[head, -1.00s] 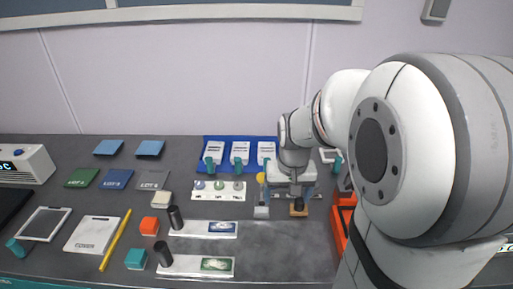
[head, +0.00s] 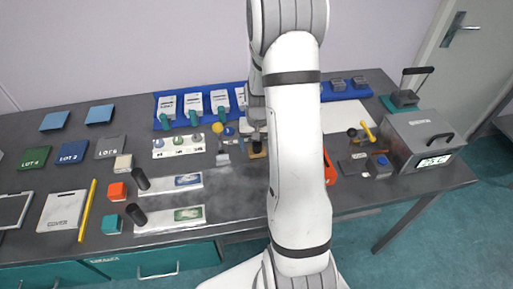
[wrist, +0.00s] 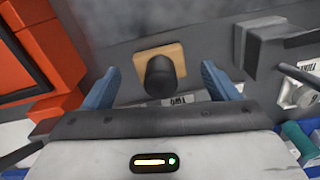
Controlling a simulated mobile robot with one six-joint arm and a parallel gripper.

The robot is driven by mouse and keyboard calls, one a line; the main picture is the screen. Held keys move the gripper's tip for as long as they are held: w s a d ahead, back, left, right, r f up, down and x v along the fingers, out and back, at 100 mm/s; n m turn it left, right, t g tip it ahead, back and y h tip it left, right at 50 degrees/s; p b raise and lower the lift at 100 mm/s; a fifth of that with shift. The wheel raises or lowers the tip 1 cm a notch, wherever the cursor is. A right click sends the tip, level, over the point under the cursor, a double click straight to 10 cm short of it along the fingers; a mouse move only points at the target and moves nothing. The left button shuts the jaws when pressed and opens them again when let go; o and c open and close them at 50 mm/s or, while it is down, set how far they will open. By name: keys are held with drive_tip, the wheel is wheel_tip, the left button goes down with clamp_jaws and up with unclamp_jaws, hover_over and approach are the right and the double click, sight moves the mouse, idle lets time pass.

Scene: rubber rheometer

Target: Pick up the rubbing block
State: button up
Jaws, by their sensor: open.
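The rubbing block looks to be the small wooden block with a black round knob (wrist: 172,54). In the head view, the block (head: 257,154) sits on the dark bench, partly hidden by my arm. My gripper (wrist: 160,68) is open, with its two blue fingers apart on either side of the black knob in the wrist view. The fingers do not visibly touch the knob or the block. In the head view, my gripper (head: 257,138) is above the block and its fingers are mostly hidden.
An orange-red tray (wrist: 38,50) lies left of the block in the wrist view. A dark grey object (wrist: 270,45) stands to its right. A blue mat (head: 171,97) with several white devices lies behind. A grey metal box (head: 424,138) stands at the bench's right end.

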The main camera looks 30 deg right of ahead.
sight(257, 143)
wheel_tip(257, 143, down, 2)
drive_tip(key=c, duration=1.1)
drive_tip(key=shift+r, duration=0.1)
wheel_tip(257, 143, up, 10)
drive_tip(key=shift+b, duration=0.7)
drive_tip(key=o, duration=0.5)
drive_tip(key=c, duration=0.4)
drive_tip(key=shift+o, duration=0.2)
